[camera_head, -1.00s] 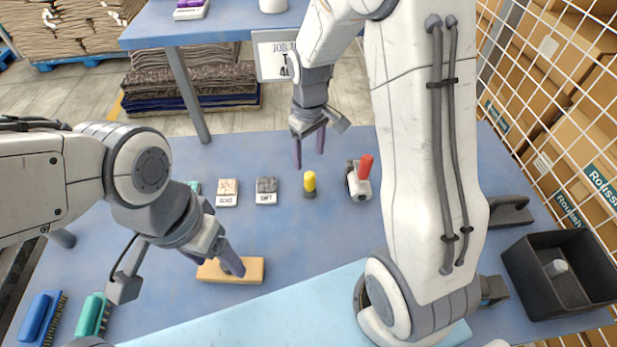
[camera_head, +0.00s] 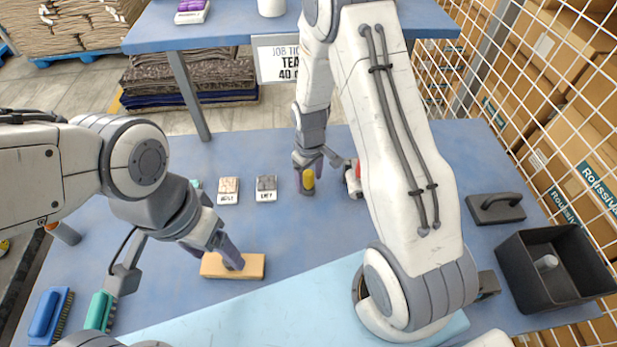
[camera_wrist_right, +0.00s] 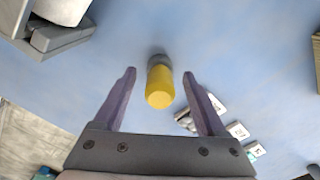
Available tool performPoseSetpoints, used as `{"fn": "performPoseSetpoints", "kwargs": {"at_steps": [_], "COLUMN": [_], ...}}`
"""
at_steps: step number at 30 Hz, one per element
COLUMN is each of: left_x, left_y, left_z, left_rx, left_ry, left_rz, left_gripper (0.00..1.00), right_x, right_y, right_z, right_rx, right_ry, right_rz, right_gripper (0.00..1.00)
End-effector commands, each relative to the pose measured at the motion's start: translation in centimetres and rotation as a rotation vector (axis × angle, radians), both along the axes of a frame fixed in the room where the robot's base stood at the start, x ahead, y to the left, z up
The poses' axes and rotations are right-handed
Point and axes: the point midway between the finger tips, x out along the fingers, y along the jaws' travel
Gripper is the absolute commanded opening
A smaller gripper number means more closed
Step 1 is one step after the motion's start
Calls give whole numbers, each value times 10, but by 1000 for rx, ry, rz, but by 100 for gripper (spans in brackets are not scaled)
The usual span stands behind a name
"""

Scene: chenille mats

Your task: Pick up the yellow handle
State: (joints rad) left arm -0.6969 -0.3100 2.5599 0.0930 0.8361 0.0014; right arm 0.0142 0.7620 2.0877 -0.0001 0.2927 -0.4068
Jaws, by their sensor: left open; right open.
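The yellow handle (camera_head: 308,180) stands upright on the blue table, with a dark grey lower part. In the right wrist view the yellow handle (camera_wrist_right: 160,88) lies between the two fingers, with a gap on each side. My right gripper (camera_head: 309,176) is open around or just above it; in the wrist view the right gripper (camera_wrist_right: 160,95) shows nothing held. My left gripper (camera_head: 225,262) is open, low at a tan wooden block (camera_head: 250,266); one finger hides part of the block. I cannot tell whether that finger touches it.
A red-topped tool (camera_head: 353,178) stands close right of the handle, partly hidden by my right arm. Two small labelled swatches (camera_head: 228,190) lie to the left. Blue and green brushes (camera_head: 47,315) lie front left. A black bin (camera_head: 520,262) and a dark float (camera_head: 495,208) are at right.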

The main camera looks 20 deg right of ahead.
Motion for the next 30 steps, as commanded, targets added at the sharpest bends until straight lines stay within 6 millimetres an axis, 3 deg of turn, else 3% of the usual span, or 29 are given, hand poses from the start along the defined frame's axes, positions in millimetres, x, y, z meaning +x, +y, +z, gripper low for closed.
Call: {"fn": "performPoseSetpoints", "kwargs": {"at_steps": [5,9,11,22,30], "left_x": [0,0,0,0,0], "left_y": [0,0,0,0,0], "left_z": [0,0,0,3,24], "left_rx": [0,0,0,0,0], "left_ry": [0,0,0,0,0], "left_rz": [0,0,0,0,1], "left_gripper": [73,73,73,73,73], "right_x": [0,0,0,0,0], "right_y": [0,0,0,0,0], "right_z": [0,0,0,4,28], "right_rx": [0,0,0,0,-1], "right_ry": [-1,-1,-1,-1,-1], "right_rz": [0,0,0,0,0], "right_gripper": [74,20,0,0,0]}}
